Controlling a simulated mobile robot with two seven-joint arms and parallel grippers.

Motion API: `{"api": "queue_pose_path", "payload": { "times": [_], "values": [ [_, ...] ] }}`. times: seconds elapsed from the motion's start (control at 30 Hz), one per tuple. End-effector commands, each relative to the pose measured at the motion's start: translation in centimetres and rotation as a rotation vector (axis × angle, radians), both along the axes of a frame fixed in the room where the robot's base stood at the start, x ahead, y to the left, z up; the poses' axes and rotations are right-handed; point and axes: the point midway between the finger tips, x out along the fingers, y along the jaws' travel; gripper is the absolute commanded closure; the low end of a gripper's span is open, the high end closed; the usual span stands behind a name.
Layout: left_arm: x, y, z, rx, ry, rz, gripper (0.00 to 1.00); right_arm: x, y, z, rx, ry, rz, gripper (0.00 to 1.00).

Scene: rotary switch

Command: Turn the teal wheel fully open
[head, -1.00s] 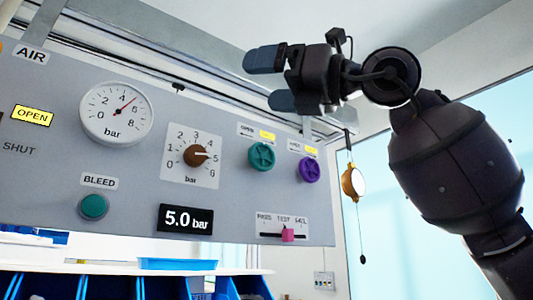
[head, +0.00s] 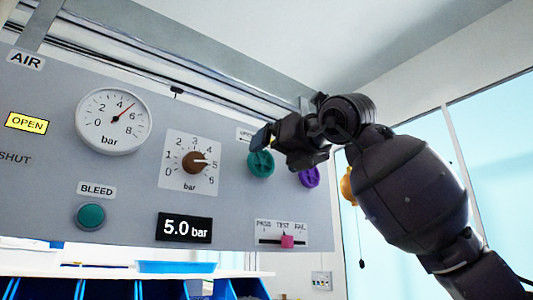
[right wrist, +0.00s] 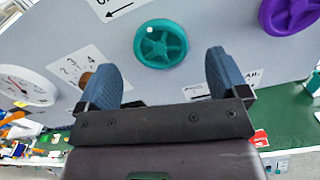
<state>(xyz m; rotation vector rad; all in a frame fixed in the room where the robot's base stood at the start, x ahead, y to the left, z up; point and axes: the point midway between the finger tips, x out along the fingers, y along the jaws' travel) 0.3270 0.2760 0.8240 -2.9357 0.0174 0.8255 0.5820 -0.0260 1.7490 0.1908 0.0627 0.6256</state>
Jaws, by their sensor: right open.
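The teal wheel (head: 261,164) is a round handwheel on the grey panel, right of the brown knob. In the head view my right gripper (head: 266,138) covers part of its upper right. In the right wrist view the teal wheel (right wrist: 160,43) shows whole, with a white dot on its upper left. My right gripper (right wrist: 165,80) is open and empty there, its two blue fingers apart, with the wheel beyond and between them in the picture. I see no contact with the wheel. The wheel's label is partly hidden behind the gripper in the head view. My left gripper is not in view.
A purple wheel (head: 309,176) sits just right of the teal one, partly behind my arm. The brown knob (head: 194,161) and pressure gauge (head: 113,121) are to the left. A slider with a pink handle (head: 287,241) is below. A yellow hanging item (head: 347,187) is beside the panel.

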Motion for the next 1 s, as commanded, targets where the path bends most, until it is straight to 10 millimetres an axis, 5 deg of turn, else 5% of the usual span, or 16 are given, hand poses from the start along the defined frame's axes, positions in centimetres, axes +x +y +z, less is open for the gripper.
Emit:
{"api": "queue_pose_path", "payload": {
  "times": [0.3, 0.67, 1.0],
  "values": [
    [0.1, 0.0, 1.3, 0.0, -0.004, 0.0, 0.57, 2.8, 2.1, 0.1, 0.001, -0.001, 0.0, 0.08],
    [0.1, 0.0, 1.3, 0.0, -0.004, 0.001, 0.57, 3.2, 2.4, 0.0, -0.001, -0.001, 0.0, 0.08],
    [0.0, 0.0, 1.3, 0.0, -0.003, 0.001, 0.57, 3.2, 2.3, 0.0, 0.0, -0.001, 0.0, 0.57]
  ]
}}
